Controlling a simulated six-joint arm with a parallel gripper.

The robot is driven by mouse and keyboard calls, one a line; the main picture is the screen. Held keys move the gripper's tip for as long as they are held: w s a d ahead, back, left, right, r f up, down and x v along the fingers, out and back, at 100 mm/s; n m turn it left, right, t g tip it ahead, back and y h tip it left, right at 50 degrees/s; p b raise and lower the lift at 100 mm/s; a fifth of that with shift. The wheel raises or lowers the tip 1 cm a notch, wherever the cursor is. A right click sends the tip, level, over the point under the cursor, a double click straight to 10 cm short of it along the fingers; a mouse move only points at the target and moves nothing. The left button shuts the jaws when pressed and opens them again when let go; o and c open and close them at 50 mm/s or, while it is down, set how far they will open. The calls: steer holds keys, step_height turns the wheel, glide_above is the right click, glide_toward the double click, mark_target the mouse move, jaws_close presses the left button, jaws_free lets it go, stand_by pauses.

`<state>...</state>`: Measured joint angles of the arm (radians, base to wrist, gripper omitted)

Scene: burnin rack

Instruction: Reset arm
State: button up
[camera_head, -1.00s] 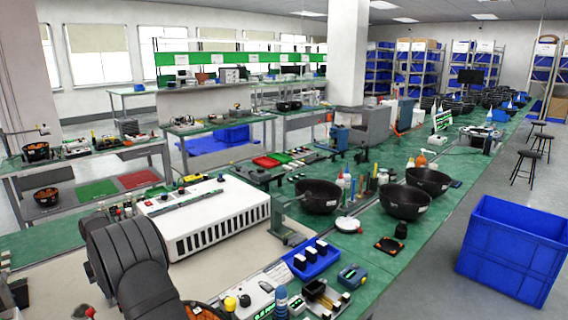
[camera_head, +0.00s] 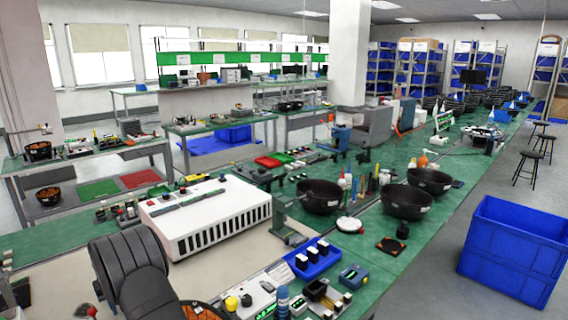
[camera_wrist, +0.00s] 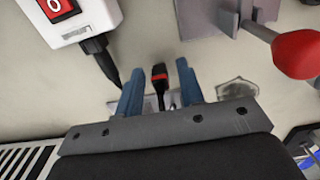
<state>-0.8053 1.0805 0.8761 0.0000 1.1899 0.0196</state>
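In the wrist view my gripper (camera_wrist: 160,90) shows two blue fingers standing apart, with gaps at both sides of a small black-and-red object (camera_wrist: 160,75) seen between them. It does not look gripped. A white box with a red rocker switch marked 0 (camera_wrist: 57,8) lies at the upper left, with a black cable (camera_wrist: 103,60) running from it. In the head view only my dark arm link shows at the lower left; the gripper itself is out of that view.
A red knob (camera_wrist: 297,54) on a grey bracket is close at the right in the wrist view. In the head view a white vented box (camera_head: 215,222), a blue tray (camera_head: 314,262) and black bowls (camera_head: 405,202) occupy the bench. A blue crate (camera_head: 513,255) stands on the floor.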

steer(key=r, duration=0.6)
steer(key=shift+w+d, duration=0.2)
steer(key=shift+d, duration=0.05)
steer(key=w+d+r, duration=0.3)
steer(key=d+r, duration=0.4)
steer(key=d, duration=0.4)
steer(key=s+a+f, duration=0.1)
steer(key=s+a, duration=0.2)
steer(key=s, duration=0.2)
steer(key=s+a+f, duration=0.2)
steer(key=s+a, duration=0.2)
steer(key=s, duration=0.1)
steer(key=s+a+f, duration=0.1)
steer(key=s+a, duration=0.2)
steer(key=s, duration=0.2)
steer(key=shift+s+a+f, duration=0.15)
steer(key=shift+s+a, duration=0.05)
steer(key=shift+a, duration=0.2)
steer(key=shift+f, duration=0.4)
steer(key=o, duration=1.4)
steer(key=shift+o, duration=0.2)
step_height(320, 180, up, 13)
steer(key=s+d+t+y, duration=0.1)
steer(key=d+t+y, duration=0.1)
steer(key=d+y, duration=0.1)
steer(key=shift+s+t, duration=0.25)
steer(key=shift+t, duration=0.05)
steer(key=x, duration=0.9)
steer(key=shift+a+f, duration=0.25)
steer(key=shift+a, duration=0.1)
